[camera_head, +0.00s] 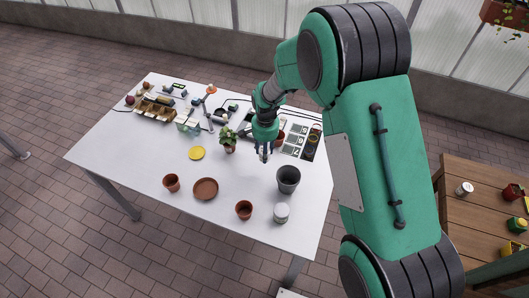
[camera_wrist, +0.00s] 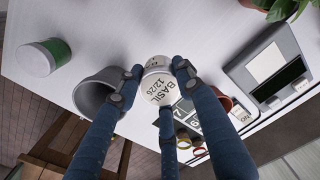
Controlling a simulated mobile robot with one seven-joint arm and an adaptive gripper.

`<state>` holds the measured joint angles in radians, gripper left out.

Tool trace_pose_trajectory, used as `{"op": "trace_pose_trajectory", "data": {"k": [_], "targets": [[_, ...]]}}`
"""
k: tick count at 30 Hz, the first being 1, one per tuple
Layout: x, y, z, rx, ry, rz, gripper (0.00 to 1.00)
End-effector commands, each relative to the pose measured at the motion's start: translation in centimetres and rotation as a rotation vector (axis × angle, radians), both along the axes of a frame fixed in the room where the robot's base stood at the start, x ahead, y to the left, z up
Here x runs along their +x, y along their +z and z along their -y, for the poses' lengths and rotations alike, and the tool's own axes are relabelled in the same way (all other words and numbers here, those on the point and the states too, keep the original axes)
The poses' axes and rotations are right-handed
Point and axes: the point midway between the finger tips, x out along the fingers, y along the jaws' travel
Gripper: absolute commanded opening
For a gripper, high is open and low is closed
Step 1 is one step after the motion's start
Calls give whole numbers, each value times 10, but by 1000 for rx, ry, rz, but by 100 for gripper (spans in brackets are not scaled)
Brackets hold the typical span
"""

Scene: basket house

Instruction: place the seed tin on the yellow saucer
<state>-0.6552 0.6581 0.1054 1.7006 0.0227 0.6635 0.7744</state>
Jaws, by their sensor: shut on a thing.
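The seed tin (camera_wrist: 158,86), white with a "BASIL 12/26" label, sits between the fingers of my gripper (camera_wrist: 155,80) in the wrist view. The gripper is shut on it. In the head view my gripper (camera_head: 264,152) is over the right part of the white table, behind the grey pot; the tin is mostly hidden by the fingers there. The yellow saucer (camera_head: 196,153) lies on the table to the left of my gripper, with nothing on it. It is not in the wrist view.
A leafy plant (camera_head: 229,140) stands between my gripper and the saucer. The grey pot (camera_head: 288,178) and a white jar (camera_head: 281,212) are nearby. A brown dish (camera_head: 205,188) and small terracotta pots (camera_head: 171,182) (camera_head: 244,209) stand toward the front. Tools and a seed tray (camera_head: 155,108) fill the back.

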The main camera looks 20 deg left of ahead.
Motion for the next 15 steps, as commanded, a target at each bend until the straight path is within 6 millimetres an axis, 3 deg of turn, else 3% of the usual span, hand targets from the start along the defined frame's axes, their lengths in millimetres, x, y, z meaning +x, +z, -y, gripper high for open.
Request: {"op": "trace_pose_trajectory", "data": {"k": [8,15], "targets": [[-6,-2,-12,-1,2,-1,10],[-29,-9,-57,-4,9,-3,10]]}}
